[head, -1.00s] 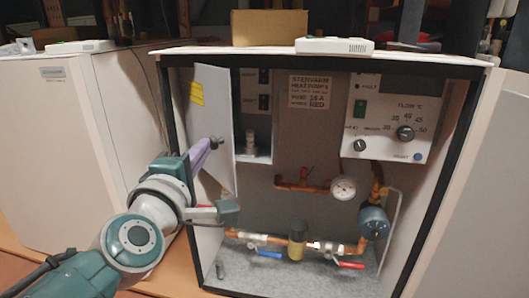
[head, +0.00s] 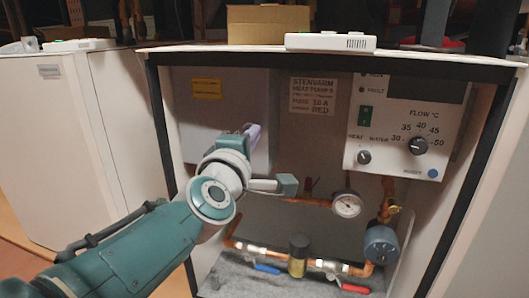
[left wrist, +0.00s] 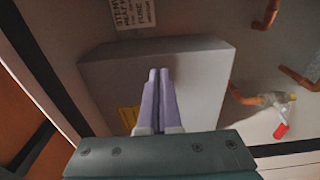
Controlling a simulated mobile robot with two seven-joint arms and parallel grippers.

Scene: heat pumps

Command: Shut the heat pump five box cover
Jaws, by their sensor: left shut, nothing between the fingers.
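The heat pump five box cover (head: 225,105) is a pale grey panel with a yellow label. In the head view it lies flat across the front of the small box, and the switches inside are hidden. The cover also shows in the left wrist view (left wrist: 205,90). My left gripper (head: 252,132) is shut and empty, its purple fingers together at the cover's right part. In the left wrist view the fingers (left wrist: 159,78) point at the cover; I cannot tell if they touch it. My right gripper is not in view.
The heat pump cabinet (head: 155,110) is open at the front. A control panel (head: 395,130), a gauge (head: 347,204), copper pipes and valves with a blue handle (head: 267,268) and a red handle (head: 355,287) are to the right and below. Another closed cabinet (head: 60,150) stands left.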

